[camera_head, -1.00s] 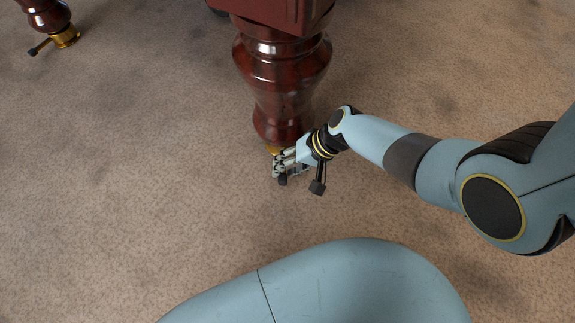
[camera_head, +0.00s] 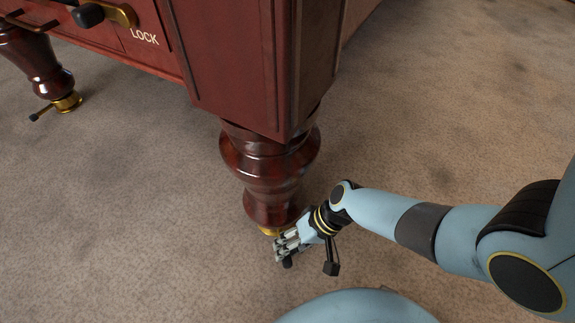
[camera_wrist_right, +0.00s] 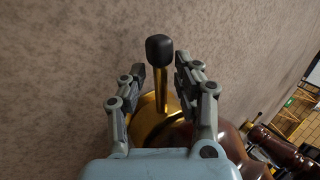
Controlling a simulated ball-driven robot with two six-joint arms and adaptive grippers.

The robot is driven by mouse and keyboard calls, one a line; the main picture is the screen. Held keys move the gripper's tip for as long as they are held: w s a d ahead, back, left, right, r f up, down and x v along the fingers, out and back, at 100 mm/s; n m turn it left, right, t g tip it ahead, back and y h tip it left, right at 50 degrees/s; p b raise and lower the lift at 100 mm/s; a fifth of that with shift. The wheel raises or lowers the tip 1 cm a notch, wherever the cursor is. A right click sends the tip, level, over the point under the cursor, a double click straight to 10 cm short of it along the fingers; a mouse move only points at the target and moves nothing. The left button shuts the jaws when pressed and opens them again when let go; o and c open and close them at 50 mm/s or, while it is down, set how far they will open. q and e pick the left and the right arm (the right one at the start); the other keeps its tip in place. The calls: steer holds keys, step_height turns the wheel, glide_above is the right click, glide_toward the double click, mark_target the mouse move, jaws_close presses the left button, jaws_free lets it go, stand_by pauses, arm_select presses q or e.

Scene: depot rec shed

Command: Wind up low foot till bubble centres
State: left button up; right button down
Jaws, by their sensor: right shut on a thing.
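My right gripper (camera_head: 284,246) is at the brass foot (camera_head: 268,231) under the near dark red turned leg (camera_head: 268,165). In the right wrist view its two fingers stand either side of a thin brass lever (camera_wrist_right: 160,90) with a black knob (camera_wrist_right: 159,48). The gripper is shut on this lever, which sticks out from the brass foot (camera_wrist_right: 147,122). In the head view the fingers cover most of the lever, and its dark knob (camera_head: 287,262) shows below them. My left gripper is out of view. No bubble shows.
The dark red table body (camera_head: 235,60) stands above the leg. Another leg (camera_head: 45,72) has a brass foot and lever (camera_head: 67,103). Carpet around the near foot is clear.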

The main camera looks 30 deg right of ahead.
steer(key=shift+f, duration=0.1)
steer(key=c, duration=1)
jaws_free()
steer(key=v, duration=1.2)
